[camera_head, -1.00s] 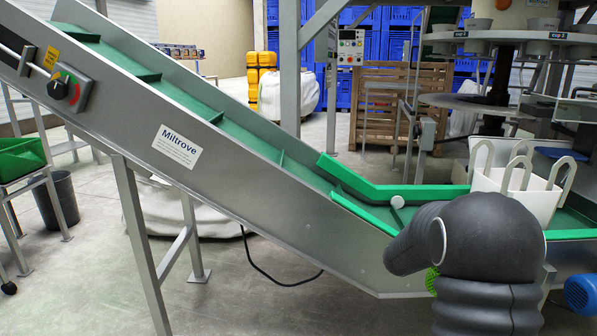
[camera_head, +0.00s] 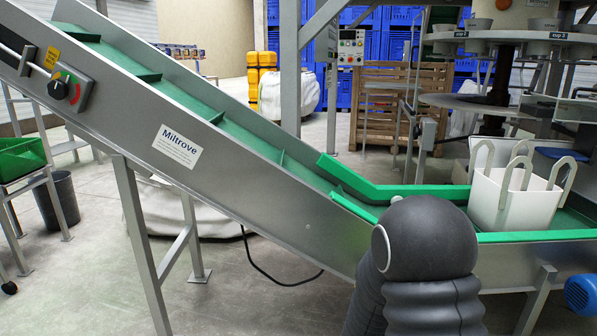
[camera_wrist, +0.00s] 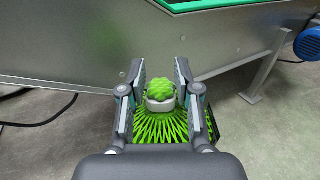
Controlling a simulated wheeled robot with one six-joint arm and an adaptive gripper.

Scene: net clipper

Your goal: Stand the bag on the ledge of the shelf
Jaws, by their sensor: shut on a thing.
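My gripper (camera_wrist: 160,78) shows in the wrist view, its two fingers on either side of the bag. It is shut on the neck of a bright green net bag (camera_wrist: 148,134). A white clip or band (camera_wrist: 160,104) rings the neck, with a bunched green tuft (camera_wrist: 160,88) above it. The netting spreads out below between and behind the fingers; its lower part is hidden by my gripper. In the head view my gripper and the bag are hidden behind my arm. I cannot make out the shelf or its ledge in either view.
An inclined conveyor (camera_head: 250,204) with green edges crosses the head view. A white handled crate (camera_head: 540,203) stands on its low right end. A support leg (camera_wrist: 264,80) and blue motor (camera_wrist: 308,44) are right of my gripper. Grey floor (camera_wrist: 50,150) is open at left.

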